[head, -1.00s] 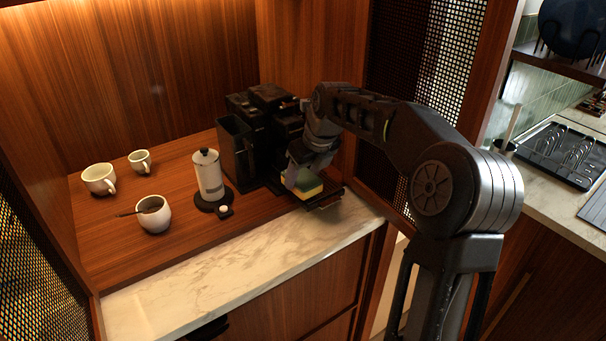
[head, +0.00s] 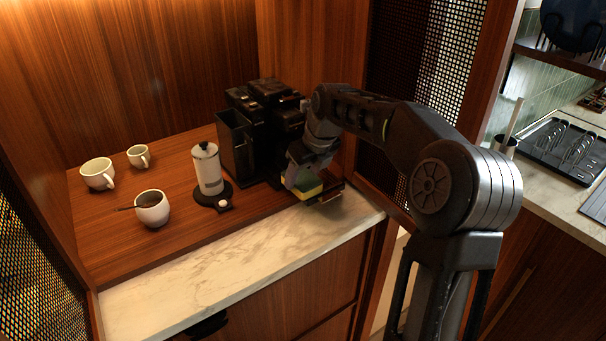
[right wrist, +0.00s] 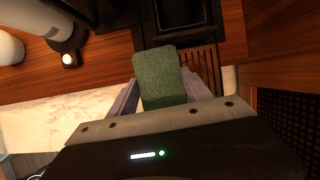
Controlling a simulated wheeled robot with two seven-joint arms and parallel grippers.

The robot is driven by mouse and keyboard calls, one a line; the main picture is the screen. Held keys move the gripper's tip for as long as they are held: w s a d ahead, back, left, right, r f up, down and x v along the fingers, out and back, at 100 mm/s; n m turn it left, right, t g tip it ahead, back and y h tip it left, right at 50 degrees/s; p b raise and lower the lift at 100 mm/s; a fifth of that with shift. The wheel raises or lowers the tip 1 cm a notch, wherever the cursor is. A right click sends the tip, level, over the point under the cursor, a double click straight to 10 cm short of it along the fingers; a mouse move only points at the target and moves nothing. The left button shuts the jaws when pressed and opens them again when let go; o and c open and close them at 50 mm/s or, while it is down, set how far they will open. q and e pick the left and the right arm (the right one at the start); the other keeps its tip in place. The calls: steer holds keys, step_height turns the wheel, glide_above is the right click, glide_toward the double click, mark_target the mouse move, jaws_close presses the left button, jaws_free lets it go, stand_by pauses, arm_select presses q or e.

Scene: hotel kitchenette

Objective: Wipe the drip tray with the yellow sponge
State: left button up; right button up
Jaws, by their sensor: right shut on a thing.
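The sponge shows yellow with a green layer (head: 308,190) in the head view, low at the front of the coffee machine. My right gripper (head: 303,178) is shut on it. In the right wrist view the sponge (right wrist: 160,78) shows its green face between the two fingers. The slatted drip tray (right wrist: 207,64) lies just beyond and beside the sponge, partly hidden by it. In the head view the tray (head: 332,194) shows only at its right end. Whether the sponge touches the slats is unclear. My left gripper is not in view.
The black coffee machine (head: 268,115) stands behind the tray. A white-bodied frother (head: 207,170) stands to its left. Several white cups, one of them a bowl-like cup with a spoon (head: 152,208), stand further left. The marble front edge (head: 220,263) is clear.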

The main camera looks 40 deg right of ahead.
mark_target(326, 174)
steer(key=shift+d, duration=0.1)
steer(key=shift+d+r+p, duration=0.1)
steer(key=shift+d+p, duration=0.7)
steer(key=shift+d, duration=1.2)
steer(key=shift+s+d+p, duration=0.1)
steer(key=shift+d+p, duration=0.7)
steer(key=shift+d, duration=0.2)
steer(key=shift+d+p, duration=0.35)
steer(key=shift+d, duration=0.4)
steer(key=shift+s+d+f, duration=0.1)
steer(key=shift+d+f, duration=0.2)
